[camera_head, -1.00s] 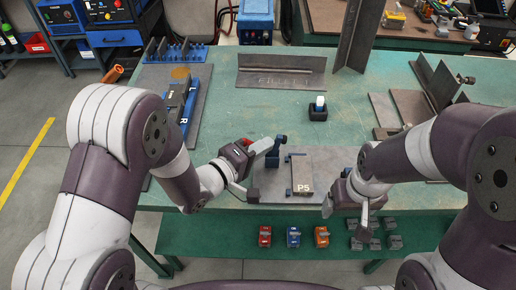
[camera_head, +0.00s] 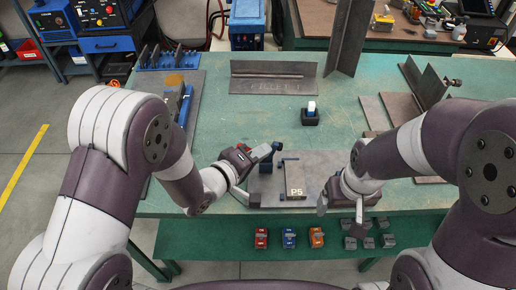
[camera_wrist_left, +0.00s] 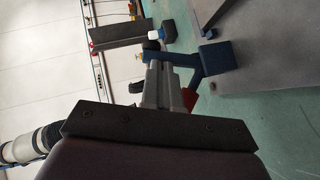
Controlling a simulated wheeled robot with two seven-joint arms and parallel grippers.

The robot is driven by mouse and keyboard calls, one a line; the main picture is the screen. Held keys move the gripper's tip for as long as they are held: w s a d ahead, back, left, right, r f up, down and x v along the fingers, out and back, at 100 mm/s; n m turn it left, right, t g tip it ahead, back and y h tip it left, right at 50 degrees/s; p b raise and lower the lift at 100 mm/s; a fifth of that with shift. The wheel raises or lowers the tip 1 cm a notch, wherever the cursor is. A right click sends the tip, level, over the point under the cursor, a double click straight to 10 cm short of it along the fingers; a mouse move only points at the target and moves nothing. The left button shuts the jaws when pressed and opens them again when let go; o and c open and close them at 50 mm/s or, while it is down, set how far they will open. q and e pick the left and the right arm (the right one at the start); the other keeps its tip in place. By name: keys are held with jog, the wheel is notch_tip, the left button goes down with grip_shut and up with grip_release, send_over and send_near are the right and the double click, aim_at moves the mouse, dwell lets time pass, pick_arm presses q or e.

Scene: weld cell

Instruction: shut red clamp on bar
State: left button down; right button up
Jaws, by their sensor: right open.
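A small red part (camera_wrist_left: 190,98), which looks like part of the red clamp, shows in the left wrist view beside my left gripper's grey fingers (camera_wrist_left: 158,85); most of it is hidden. In that view the fingertips are close to a blue fixture part (camera_wrist_left: 216,56); contact is unclear. In the head view my left gripper (camera_head: 266,152) is at a blue post (camera_head: 277,160) on the left of the grey plate (camera_head: 317,166). Its finger gap cannot be made out. A bar marked P5 (camera_head: 295,179) lies on the plate. My right gripper (camera_head: 361,214) is open and empty at the plate's right.
Red (camera_head: 262,238), blue (camera_head: 289,238) and orange (camera_head: 316,237) small pieces sit on the lower green shelf (camera_head: 215,240), with several grey ones to their right. A black holder (camera_head: 310,117) and a steel angle (camera_head: 270,86) stand behind. Green tabletop between them is clear.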

aim_at(288, 172)
pick_arm(q)
jog(key=d+m+y+p, duration=0.1)
jog(key=d+y+p, duration=0.1)
jog(key=p, duration=0.1)
jog(key=d+m+g+y+p, duration=0.1)
jog(key=d+m+y+p, duration=0.1)
jog(key=p, duration=0.1)
jog(key=shift+g+y, duration=0.3)
jog(key=shift+y, duration=0.1)
jog(key=shift+d+f+m+y+p, duration=0.45)
jog(key=shift+d+m+y+p, duration=0.25)
jog(key=shift+y, duration=0.2)
jog(key=shift+d+f, duration=0.35)
jog(key=shift+f, duration=0.05)
jog(key=shift+d+f+b, duration=0.35)
jog(key=shift+d+f, duration=0.1)
jog(key=shift+f, duration=0.2)
